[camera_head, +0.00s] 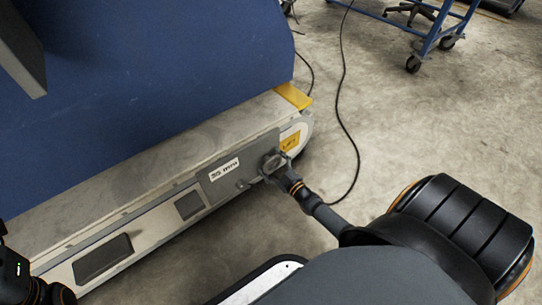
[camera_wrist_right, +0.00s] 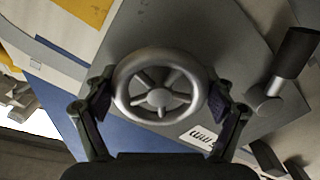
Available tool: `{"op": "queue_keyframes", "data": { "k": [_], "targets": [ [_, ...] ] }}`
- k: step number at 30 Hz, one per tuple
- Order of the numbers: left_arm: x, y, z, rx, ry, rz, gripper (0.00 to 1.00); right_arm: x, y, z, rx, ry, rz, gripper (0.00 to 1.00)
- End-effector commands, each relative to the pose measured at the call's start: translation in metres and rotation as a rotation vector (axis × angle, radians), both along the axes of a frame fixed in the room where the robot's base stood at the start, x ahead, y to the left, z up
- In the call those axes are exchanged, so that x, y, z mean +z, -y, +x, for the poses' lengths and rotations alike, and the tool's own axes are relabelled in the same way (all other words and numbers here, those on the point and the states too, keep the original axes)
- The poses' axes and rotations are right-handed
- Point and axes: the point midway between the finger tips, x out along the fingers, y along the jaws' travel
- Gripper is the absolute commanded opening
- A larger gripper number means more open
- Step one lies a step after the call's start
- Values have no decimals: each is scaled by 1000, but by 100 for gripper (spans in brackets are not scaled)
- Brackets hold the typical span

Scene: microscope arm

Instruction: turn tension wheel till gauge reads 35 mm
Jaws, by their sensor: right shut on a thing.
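The tension wheel is a grey metal handwheel with spokes (camera_wrist_right: 158,97), on a grey plate (camera_head: 222,178) on the side of the machine. In the head view the wheel (camera_head: 272,162) is small and partly covered. My right gripper (camera_wrist_right: 160,92) is shut on the wheel, with one finger on either side of its rim. A white label (camera_head: 224,169) on the plate reads "35 mm"; in the wrist view it is partly cut off (camera_wrist_right: 200,137). I see no separate gauge pointer or scale. Dark parts of my left arm show at the lower left edge, its fingers hidden.
A black-handled lever (camera_wrist_right: 292,52) sticks out of the plate beside the wheel. The machine has a blue belt (camera_head: 150,80) and a yellow corner piece (camera_head: 293,96). A black cable (camera_head: 342,100) lies on the concrete floor. A blue wheeled cart (camera_head: 430,40) stands far off.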

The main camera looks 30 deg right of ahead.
Motion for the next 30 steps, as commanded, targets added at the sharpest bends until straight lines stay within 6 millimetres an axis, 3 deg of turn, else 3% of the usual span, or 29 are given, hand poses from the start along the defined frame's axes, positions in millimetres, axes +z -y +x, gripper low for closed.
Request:
{"op": "queue_keyframes", "data": {
  "k": [12, 13, 16, 26, 30],
  "targets": [
    [0, 0, 0, 0, -1, 1, 40, 0, -2, 0, 2, 3, -5, 52],
    [0, 0, 0, 0, -1, 1, 40, 0, -2, 0, 2, 3, -5, 86],
    [0, 0, 0, 0, 0, 1, 40, 0, -1, 0, 1, 2, -5, 100],
    [0, 0, 0, 0, -2, 1, 40, 0, 0, 0, 0, 0, -5, 100],
    [0, 0, 0, 0, -3, 1, 40, -2, 1, -12, 0, -2, -6, 100]
  ]
}}
